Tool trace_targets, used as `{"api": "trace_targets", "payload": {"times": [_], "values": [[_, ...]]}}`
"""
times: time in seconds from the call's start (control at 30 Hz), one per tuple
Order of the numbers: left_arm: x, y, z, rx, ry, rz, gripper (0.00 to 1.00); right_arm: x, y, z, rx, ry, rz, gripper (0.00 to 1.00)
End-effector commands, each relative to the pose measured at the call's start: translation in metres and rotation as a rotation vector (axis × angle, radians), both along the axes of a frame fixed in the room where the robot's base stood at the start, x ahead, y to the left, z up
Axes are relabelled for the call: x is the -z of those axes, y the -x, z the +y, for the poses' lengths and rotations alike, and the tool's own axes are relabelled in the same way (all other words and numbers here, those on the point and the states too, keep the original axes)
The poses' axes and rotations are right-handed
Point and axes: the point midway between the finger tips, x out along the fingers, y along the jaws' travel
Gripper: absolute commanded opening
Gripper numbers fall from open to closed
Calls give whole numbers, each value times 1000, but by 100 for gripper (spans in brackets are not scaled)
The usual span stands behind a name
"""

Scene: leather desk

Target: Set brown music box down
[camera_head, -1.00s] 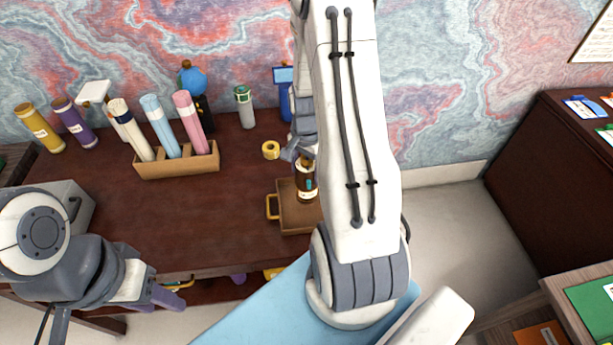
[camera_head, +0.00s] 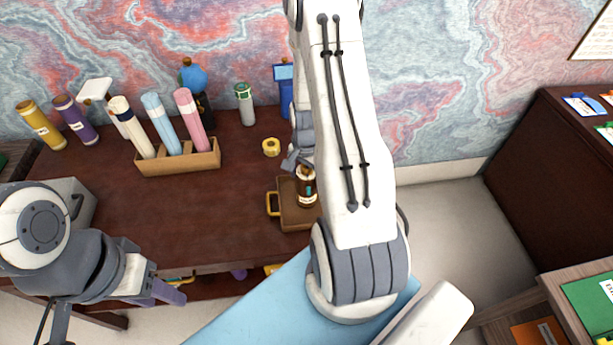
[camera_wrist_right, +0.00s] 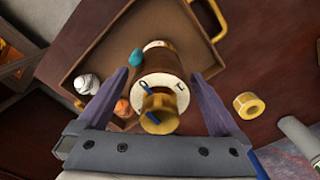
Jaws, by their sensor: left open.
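The brown music box (camera_head: 306,187) is a dark brown cylinder with a pale label and a gold top, standing upright over the brown tray (camera_head: 288,217) on the desk. In the right wrist view the music box (camera_wrist_right: 163,61) is seen from above, between the fingers of my right gripper (camera_wrist_right: 160,73). Gaps show on both sides, so the gripper looks open around it. The base of the box is hidden, so contact with the tray is hard to tell. My left gripper (camera_head: 168,289) is open and empty in front of the desk.
A gold tape roll (camera_head: 271,147) lies behind the tray. A wooden rack (camera_head: 180,162) of colored tubes stands to the left. A grey-green bottle (camera_head: 244,104) and a blue item (camera_head: 285,92) stand at the back. Small white and orange objects (camera_wrist_right: 88,84) show in the wrist view.

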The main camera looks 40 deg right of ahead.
Motion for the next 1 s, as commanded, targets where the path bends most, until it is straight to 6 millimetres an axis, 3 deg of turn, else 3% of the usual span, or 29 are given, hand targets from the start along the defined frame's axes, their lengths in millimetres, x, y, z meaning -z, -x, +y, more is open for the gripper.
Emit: {"api": "trace_targets", "payload": {"times": [0.27,0.7,1.0], "values": [[2,0,0,0,0,0,45,-14,-1,-1,0,2,-4,100],[17,0,0,1,0,0,45,-99,-1,0,0,3,-5,100],[19,0,0,1,0,0,45,-123,0,0,0,1,-1,100]]}}
